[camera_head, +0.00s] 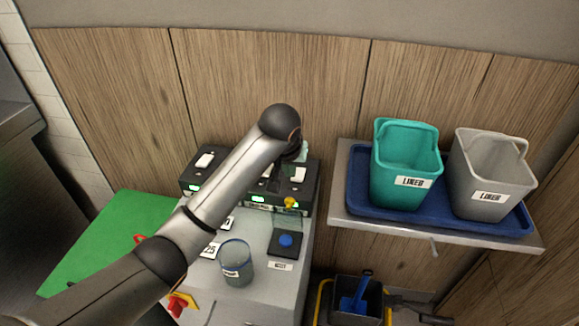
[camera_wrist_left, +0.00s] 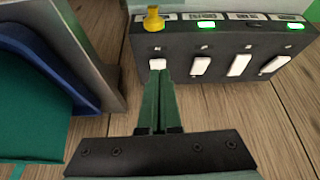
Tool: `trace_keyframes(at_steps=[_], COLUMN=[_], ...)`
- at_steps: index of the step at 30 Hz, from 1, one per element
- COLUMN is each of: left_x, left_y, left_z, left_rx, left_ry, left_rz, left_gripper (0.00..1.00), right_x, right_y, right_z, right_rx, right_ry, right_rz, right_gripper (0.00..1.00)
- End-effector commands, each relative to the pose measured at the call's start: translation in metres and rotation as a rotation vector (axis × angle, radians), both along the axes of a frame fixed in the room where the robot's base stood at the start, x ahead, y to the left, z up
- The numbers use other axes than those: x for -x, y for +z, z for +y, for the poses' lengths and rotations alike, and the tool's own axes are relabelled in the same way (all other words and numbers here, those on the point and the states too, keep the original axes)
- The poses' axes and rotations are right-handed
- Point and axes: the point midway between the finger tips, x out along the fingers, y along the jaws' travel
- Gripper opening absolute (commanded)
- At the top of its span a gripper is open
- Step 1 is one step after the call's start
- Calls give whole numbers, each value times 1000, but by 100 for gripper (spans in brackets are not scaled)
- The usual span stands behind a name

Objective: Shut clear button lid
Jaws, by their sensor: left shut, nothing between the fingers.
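A blue button (camera_head: 286,241) sits on a dark square base at the front right of the grey counter. A faint clear lid (camera_head: 288,219) appears to stand raised behind the button, but its outline is hard to make out. My left gripper (camera_head: 301,154) is behind and above the button, over the black switch box (camera_head: 307,186). In the left wrist view my left gripper (camera_wrist_left: 158,103) is shut and empty, its tips close to the end white rocker switch (camera_wrist_left: 157,64). I cannot tell whether they touch it. My right gripper is out of view.
A yellow knob (camera_head: 290,202) sticks out of the box front. A clear cup (camera_head: 236,262) stands left of the button. A shelf at right holds a blue tray (camera_head: 355,205) with a teal bin (camera_head: 405,160) and grey bin (camera_head: 488,165). A green board (camera_head: 100,235) lies left.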

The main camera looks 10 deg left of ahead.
Motion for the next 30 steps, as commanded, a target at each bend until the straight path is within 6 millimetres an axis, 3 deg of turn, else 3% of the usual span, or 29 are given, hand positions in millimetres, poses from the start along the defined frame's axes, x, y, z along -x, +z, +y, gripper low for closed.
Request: trace_keyframes(at_steps=[3,11,21,30], left_x=[-11,-29,4,12], left_y=[-23,-59,-60,-61], left_z=[1,2,0,-1], left_rx=[-2,-2,0,0], left_ry=[2,1,-1,-1], left_rz=[4,2,0,0], left_gripper=[0,0,0,0], right_x=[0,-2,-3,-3], right_y=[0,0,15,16], right_z=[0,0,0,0], right_rx=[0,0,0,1], right_ry=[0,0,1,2], right_rz=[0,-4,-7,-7], right_gripper=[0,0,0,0])
